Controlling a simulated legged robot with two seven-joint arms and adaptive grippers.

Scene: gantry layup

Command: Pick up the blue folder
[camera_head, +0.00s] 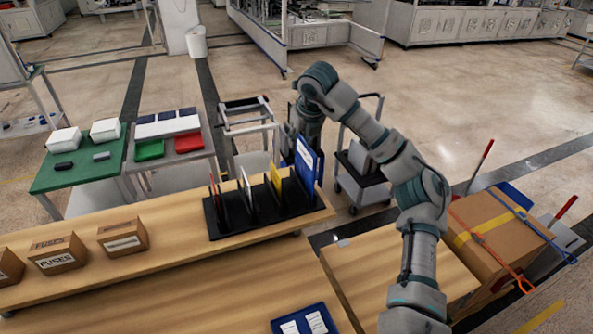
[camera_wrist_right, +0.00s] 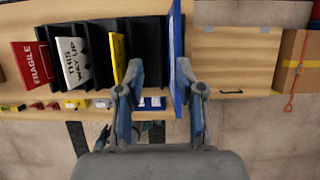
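The blue folder (camera_head: 305,163) stands upright at the right end of a black rack (camera_head: 262,224) on the wooden bench. In the right wrist view the blue folder (camera_wrist_right: 178,62) is seen nearly edge-on. My right gripper (camera_wrist_right: 160,70) is open around it, with the folder between the fingers, close to the right-hand finger. Whether that finger touches it I cannot tell. In the head view my right gripper (camera_head: 298,135) is behind the folder, its fingers mostly hidden. My left gripper is not in the head view.
A yellow folder (camera_wrist_right: 118,58), a white one (camera_wrist_right: 74,62) and a red one (camera_wrist_right: 34,64) stand in the rack. Several cardboard boxes (camera_head: 57,255) sit left on the bench. A blue tray (camera_head: 305,320) lies in front. A large strapped box (camera_head: 500,235) stands at right.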

